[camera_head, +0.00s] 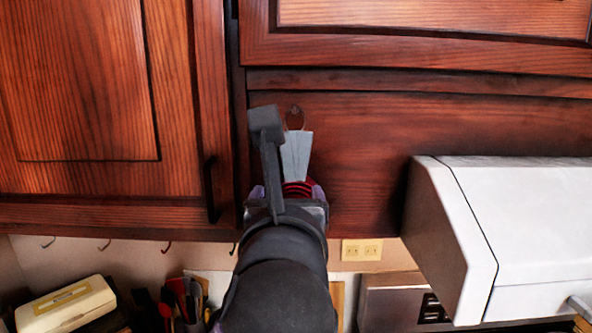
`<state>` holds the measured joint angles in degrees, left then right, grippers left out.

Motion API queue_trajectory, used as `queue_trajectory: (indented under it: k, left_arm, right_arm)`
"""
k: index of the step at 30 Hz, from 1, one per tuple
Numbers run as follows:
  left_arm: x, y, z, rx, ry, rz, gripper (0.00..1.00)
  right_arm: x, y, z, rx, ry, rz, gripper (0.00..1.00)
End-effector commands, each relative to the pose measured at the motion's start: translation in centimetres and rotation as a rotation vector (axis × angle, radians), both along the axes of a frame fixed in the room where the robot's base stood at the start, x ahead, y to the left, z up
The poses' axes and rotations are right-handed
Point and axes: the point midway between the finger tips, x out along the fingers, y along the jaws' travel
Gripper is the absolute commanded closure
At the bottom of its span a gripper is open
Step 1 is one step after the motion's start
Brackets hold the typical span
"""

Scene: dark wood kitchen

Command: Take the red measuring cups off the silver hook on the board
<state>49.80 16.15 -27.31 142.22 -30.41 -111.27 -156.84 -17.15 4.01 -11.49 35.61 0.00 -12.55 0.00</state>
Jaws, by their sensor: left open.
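The measuring cups hang on the dark wood board (380,135). Their pale grey handles (300,155) spread from a ring, and part of the red bowls (297,188) shows below. The ring loops at the small hook (295,110), whose colour is hard to make out. My left gripper (267,140) is open, in front of the cups and slightly to their left. One dark finger reaches up beside the handles, and the other finger cannot be made out. The gripper body and wrist hide the lower cups. I cannot tell whether the finger touches them. My right gripper is not in view.
A white range hood (500,225) juts out at the right. A cabinet door with a black handle (210,190) is at the left. Below are wall hooks (105,245), a cream box (66,306), utensils (182,300) and an outlet (361,250). The board right of the cups is clear.

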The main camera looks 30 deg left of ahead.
Motion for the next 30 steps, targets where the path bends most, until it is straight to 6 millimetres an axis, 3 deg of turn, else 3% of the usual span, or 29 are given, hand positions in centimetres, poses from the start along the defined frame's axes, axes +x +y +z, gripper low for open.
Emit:
queue_trajectory:
  k: [1, 2, 6, 13, 21, 23, 30]
  left_arm:
    - [0.8, 0.5, 0.7, 0.005, 0.011, 0.004, 0.18]
    - [1.3, 0.7, 0.6, 0.004, 0.012, 0.002, 0.18]
    - [3.3, 1.5, 0.0, 0.000, 0.005, 0.000, 0.18]
    - [7.5, 2.9, 0.0, -0.001, 0.006, 0.001, 0.18]
    - [8.4, 3.3, -0.2, -0.002, 0.004, -0.002, 0.18]
    - [8.3, 3.3, -0.2, -0.002, 0.004, -0.001, 0.26]
    - [8.3, 3.3, -0.2, -0.002, 0.004, -0.001, 0.77]
  right_arm:
    - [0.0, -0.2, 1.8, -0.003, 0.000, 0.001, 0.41]
    - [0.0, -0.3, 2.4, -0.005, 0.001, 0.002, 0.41]
    - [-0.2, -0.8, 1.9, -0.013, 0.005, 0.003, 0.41]
    - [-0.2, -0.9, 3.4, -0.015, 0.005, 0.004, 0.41]
    - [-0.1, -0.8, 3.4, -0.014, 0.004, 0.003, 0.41]
    - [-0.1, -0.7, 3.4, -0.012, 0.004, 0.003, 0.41]
    - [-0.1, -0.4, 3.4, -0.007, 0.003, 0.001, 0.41]
